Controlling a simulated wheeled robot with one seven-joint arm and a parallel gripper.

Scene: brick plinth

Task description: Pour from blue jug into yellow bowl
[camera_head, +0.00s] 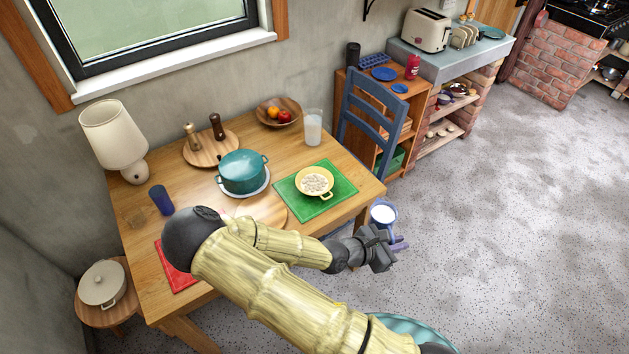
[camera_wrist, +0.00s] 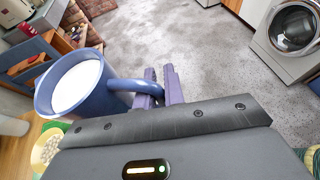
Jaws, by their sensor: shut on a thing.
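The blue jug (camera_head: 373,226) is off the table's right front side, upright or nearly so, with white contents. In the wrist view the jug (camera_wrist: 101,106) is left of the purple fingers, its handle reaching between them. My gripper (camera_head: 401,244) is shut on that handle; it also shows in the wrist view (camera_wrist: 161,85). The yellow bowl (camera_head: 329,190) stands on a green mat (camera_head: 338,205) at the table's right end, with pale pieces inside. The jug is apart from the bowl, to its right and nearer. Part of the bowl (camera_wrist: 42,157) shows at the wrist view's lower left.
The wooden table (camera_head: 140,225) also holds a teal pot (camera_head: 243,174), a glass of milk (camera_head: 313,128), a fruit bowl (camera_head: 268,108), a blue cup (camera_head: 161,200) and a lamp (camera_head: 113,133). A blue chair (camera_head: 372,108) stands behind the table's right end. The floor at right is clear.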

